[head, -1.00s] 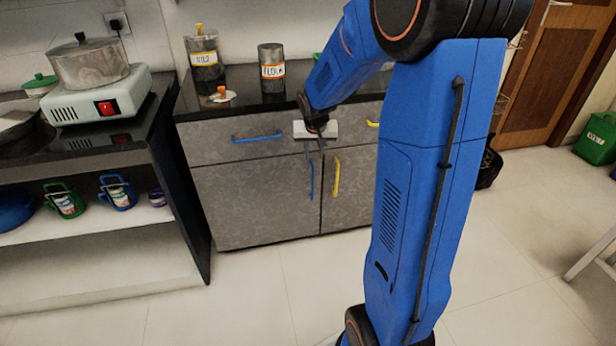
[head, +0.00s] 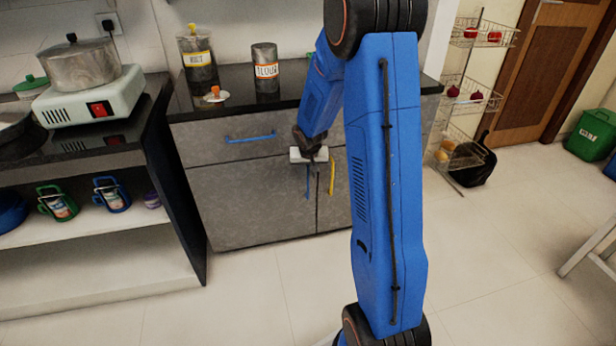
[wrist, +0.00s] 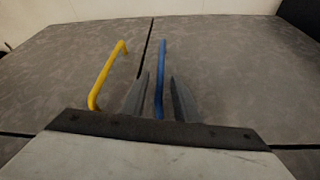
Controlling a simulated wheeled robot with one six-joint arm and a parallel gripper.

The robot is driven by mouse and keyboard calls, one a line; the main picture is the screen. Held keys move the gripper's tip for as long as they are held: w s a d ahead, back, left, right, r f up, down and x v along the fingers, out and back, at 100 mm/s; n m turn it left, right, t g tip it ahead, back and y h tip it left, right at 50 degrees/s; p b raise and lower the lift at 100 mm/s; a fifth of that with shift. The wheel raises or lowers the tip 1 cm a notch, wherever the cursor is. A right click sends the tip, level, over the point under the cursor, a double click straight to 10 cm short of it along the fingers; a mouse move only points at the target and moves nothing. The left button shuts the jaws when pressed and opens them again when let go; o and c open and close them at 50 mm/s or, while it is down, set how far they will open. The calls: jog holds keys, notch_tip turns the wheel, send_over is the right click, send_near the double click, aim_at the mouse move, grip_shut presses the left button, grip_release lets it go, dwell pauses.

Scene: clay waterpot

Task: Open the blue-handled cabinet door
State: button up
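The blue vertical handle (head: 307,186) is on the left lower cabinet door (head: 240,205), which is shut. In the wrist view the blue handle (wrist: 161,75) stands between the two fingers of my gripper (wrist: 160,98). The fingers are apart on either side of it, with gaps visible, and are not closed on it. In the head view my gripper (head: 312,172) is in front of the upper part of the doors, partly hiding the handle's top. That door is on the right in the wrist view (wrist: 235,60).
A yellow handle (head: 332,177) is close beside, on the neighbouring door; it also shows in the wrist view (wrist: 106,75). A drawer with a horizontal blue handle (head: 251,138) is above. The counter holds jars (head: 265,70). The floor (head: 240,290) before the cabinet is clear.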

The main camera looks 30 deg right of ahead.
jog(key=shift+x, duration=1.25)
grip_shut()
